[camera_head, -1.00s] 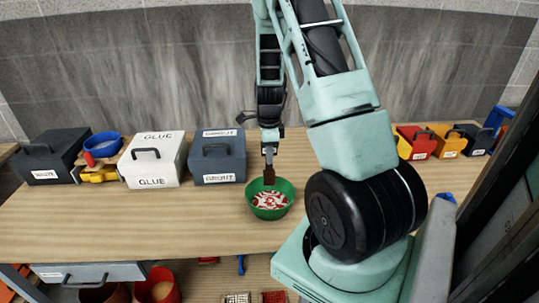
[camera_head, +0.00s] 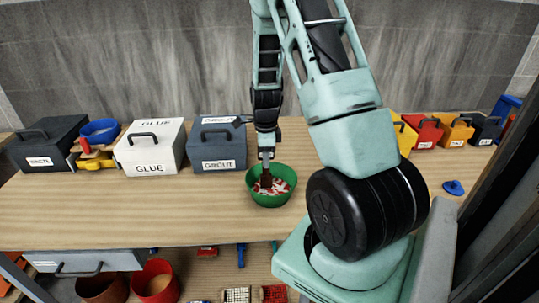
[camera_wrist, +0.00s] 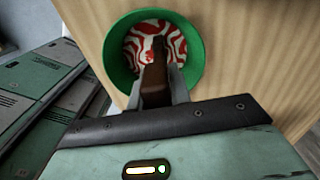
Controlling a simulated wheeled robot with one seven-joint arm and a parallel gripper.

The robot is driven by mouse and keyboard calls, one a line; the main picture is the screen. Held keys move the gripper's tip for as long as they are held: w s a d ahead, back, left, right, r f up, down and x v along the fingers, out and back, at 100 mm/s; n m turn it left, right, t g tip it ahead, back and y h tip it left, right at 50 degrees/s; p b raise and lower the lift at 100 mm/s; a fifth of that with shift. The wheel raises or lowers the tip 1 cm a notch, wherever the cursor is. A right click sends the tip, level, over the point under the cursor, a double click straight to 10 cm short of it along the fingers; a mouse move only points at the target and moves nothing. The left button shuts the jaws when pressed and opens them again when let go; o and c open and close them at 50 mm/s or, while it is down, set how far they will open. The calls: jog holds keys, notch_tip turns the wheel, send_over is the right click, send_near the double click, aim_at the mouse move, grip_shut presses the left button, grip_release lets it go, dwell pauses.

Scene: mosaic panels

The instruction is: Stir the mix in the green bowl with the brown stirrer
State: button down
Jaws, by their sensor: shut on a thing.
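The green bowl (camera_head: 271,200) stands on the wooden table, holding a red and white swirled mix (camera_head: 274,187). The bowl (camera_wrist: 119,62) and its mix (camera_wrist: 141,36) also show from above in the wrist view. My gripper (camera_head: 266,158) is above the bowl and shut on the brown stirrer (camera_head: 266,179). The stirrer points down, with its lower end in the bowl at the mix. In the wrist view the stirrer (camera_wrist: 155,80) sits between my gripper's fingers (camera_wrist: 160,92) and partly hides the mix.
A grey grout box (camera_head: 219,150), a white glue box (camera_head: 150,150) and a black box (camera_head: 45,150) stand left on the table (camera_head: 120,215). A blue bowl (camera_head: 100,132) sits between boxes. Several coloured boxes, one red (camera_head: 422,133), stand at the right. The table front is clear left of the bowl.

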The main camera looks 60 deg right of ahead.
jog(key=shift+s+f, duration=0.25)
jog(key=shift+s, duration=0.8)
dwell(0.7)
dwell(0.4)
jog(key=shift+f, duration=0.35)
dwell(0.5)
jog(key=shift+r, duration=0.1)
dwell(0.5)
jog(key=shift+w, duration=0.1)
